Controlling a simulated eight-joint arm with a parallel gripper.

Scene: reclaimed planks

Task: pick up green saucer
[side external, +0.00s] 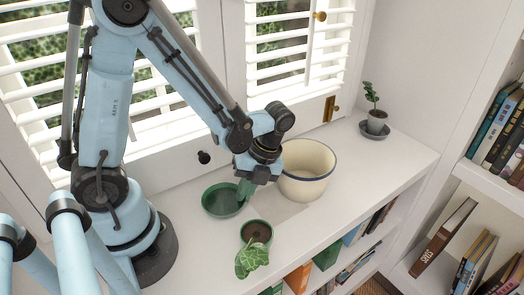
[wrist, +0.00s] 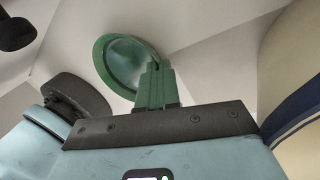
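The green saucer (side external: 220,207) is a shallow round dish on the white shelf top, between my arm's base and the cream pot. It also shows in the wrist view (wrist: 121,62), beyond my fingers and to their upper left. My gripper (side external: 245,190) has green fingers that point down at the saucer's right rim. In the wrist view the fingers (wrist: 155,82) look close together and overlap the near rim. I cannot tell whether the rim is between them or only behind them. The saucer looks flat on the shelf.
A cream pot with a blue rim (side external: 308,170) stands close to my gripper's right. A green pot (side external: 256,233) with a leafy plant (side external: 250,259) stands in front, near the shelf edge. A small potted plant (side external: 376,121) is at the far right. Window shutters rise behind.

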